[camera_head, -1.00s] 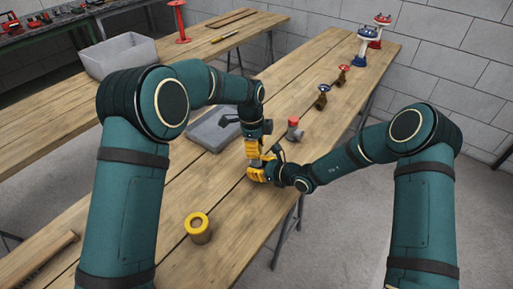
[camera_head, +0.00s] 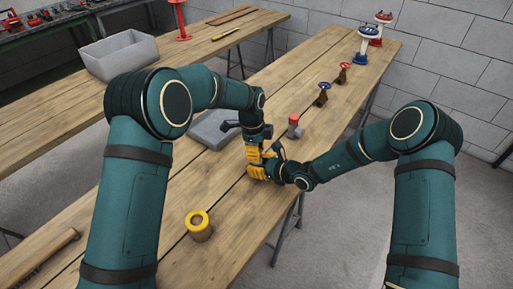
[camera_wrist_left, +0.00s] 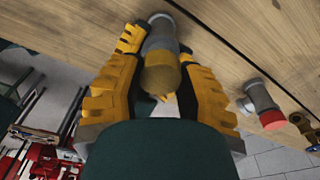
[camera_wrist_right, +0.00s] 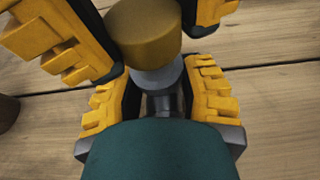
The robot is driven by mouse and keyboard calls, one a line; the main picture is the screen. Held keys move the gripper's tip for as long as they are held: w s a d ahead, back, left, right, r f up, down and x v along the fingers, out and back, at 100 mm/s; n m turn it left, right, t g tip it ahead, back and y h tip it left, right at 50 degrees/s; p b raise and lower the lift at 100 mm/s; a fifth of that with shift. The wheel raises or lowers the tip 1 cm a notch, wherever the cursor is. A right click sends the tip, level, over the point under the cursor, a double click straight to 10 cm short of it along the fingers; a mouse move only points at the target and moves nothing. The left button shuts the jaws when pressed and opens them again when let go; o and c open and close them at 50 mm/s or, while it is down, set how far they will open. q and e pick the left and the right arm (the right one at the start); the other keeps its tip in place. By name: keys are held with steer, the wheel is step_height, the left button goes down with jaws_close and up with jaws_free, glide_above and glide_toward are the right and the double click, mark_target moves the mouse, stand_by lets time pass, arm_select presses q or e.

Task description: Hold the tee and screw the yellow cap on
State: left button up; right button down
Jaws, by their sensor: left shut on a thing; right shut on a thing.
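In the left wrist view my left gripper (camera_wrist_left: 160,52) is shut on the yellow cap (camera_wrist_left: 162,76), one finger on each side. The cap is in line with the end of the grey tee (camera_wrist_left: 160,36). In the right wrist view my right gripper (camera_wrist_right: 157,84) is shut on the tee (camera_wrist_right: 158,80) just below the cap (camera_wrist_right: 145,30). The cap and tee appear to meet, but I cannot tell how far the cap is threaded on. In the head view the left gripper (camera_head: 254,150) is above the right gripper (camera_head: 264,170), and they hide both parts.
A grey fitting with a red top (camera_head: 294,127) stands behind the grippers. A grey tray (camera_head: 213,130) lies to the left. A yellow-rimmed cylinder (camera_head: 199,225) stands nearer me. Small valves (camera_head: 322,96) stand farther back. The bench (camera_head: 225,190) is clear around the grippers.

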arm_select(q)
steer(key=shift+f, duration=0.7)
stand_by(0.6)
steer(key=m, duration=0.4)
steer(key=shift+m, duration=0.4)
steer(key=m, duration=0.6)
steer(key=shift+g+y, duration=0.4)
steer(key=m, duration=0.6)
steer(key=shift+m+y, duration=0.3)
steer(key=m, duration=0.4)
steer(key=shift+s+f, duration=0.15)
steer(key=shift+m+y, duration=0.3)
steer(key=shift+m, duration=0.5)
